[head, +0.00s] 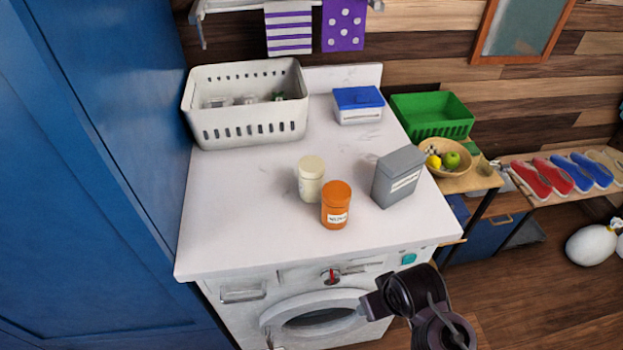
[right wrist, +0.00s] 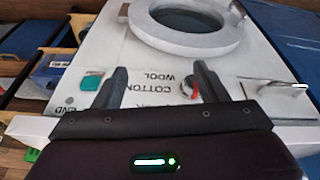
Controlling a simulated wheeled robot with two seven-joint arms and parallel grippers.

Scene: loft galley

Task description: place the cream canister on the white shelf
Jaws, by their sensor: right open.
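The cream canister (head: 311,180) stands upright on the white top of the washing machine. An orange canister (head: 336,206) stands close in front of it to the right and overlaps it slightly in the head view. My right gripper (head: 374,302) is in front of the machine, below its top edge and apart from both canisters. In the right wrist view, the right gripper (right wrist: 161,85) has its fingers spread with nothing between them, facing the machine's front panel. A white ledge or rail (head: 230,5) is cut off at the top; I cannot tell whether it is the white shelf.
A grey box (head: 398,178) stands right of the canisters. A white basket (head: 247,130) and a blue-lidded box (head: 358,106) are at the back. A blue panel (head: 90,170) borders the left. The top's front left is clear.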

